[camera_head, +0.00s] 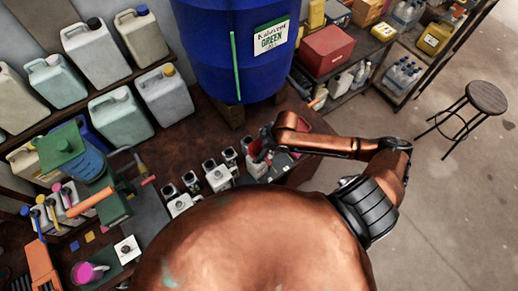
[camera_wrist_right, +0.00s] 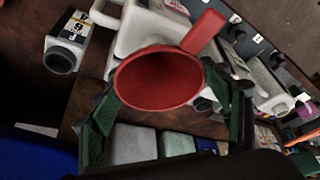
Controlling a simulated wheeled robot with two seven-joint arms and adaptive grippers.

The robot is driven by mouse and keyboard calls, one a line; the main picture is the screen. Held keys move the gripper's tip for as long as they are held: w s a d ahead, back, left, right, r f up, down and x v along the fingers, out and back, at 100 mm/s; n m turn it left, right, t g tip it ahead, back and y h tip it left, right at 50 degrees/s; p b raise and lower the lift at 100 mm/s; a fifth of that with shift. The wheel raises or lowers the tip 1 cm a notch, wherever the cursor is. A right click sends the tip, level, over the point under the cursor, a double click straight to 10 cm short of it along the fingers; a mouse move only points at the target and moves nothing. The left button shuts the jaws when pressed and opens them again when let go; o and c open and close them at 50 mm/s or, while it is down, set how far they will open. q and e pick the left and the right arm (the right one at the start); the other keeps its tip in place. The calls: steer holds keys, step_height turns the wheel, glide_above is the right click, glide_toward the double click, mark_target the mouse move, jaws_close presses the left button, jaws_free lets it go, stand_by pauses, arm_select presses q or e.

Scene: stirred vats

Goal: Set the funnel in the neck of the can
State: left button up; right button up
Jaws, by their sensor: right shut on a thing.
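The red funnel (camera_wrist_right: 160,80) is in the right wrist view, its wide round mouth facing the camera and a flat red tab sticking out to the upper right. My right gripper (camera_wrist_right: 172,98) is shut on it, with green-padded fingers on either side of the cone. In the head view, a bit of red shows by my right gripper (camera_head: 264,144). A white can (camera_wrist_right: 150,25) stands behind the funnel in the wrist view. The funnel hides part of it, and I cannot see its neck or the funnel's spout. My left gripper is not in view.
Several small white containers with dark round openings (camera_head: 218,178) stand close together on the brown bench. A large blue drum (camera_head: 215,70) stands behind them. Jugs (camera_head: 115,110) fill the left shelves. A green stirrer (camera_head: 62,150) and coloured items crowd the left. A stool (camera_head: 487,97) stands right.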

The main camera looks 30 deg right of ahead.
steer(key=shift+f, duration=0.1)
steer(key=o, duration=1.1)
steer(key=v, duration=1.2)
